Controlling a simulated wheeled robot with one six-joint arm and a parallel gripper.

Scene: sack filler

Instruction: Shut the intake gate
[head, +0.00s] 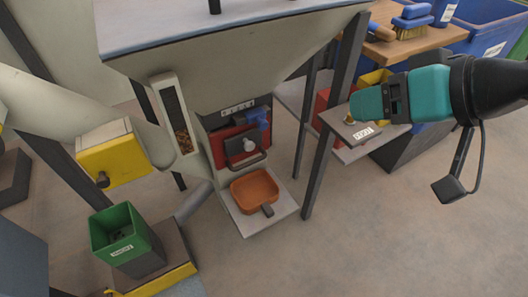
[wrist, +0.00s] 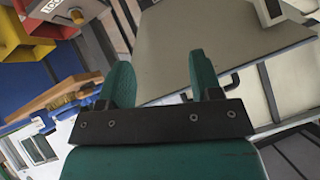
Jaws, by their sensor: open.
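No part is legibly labelled as the intake gate, so I cannot tell which it is or its state. In the head view a red unit (head: 219,146) with a dark bar handle sits under the hopper (head: 235,65). A yellow-faced box (head: 113,162) with a dark knob is on the pale pipe at the left. My teal gripper (head: 354,104) is at the right of the head view, pointing left, apart from both. In the wrist view my gripper (wrist: 160,85) has its two fingers apart with nothing between them.
An orange tray (head: 253,188) rests on a pale plate below the red unit. A green bin (head: 114,226) stands at lower left. Dark posts (head: 320,160) stand between hopper and gripper. A labelled shelf (head: 345,123) is beside the gripper. Floor at lower right is clear.

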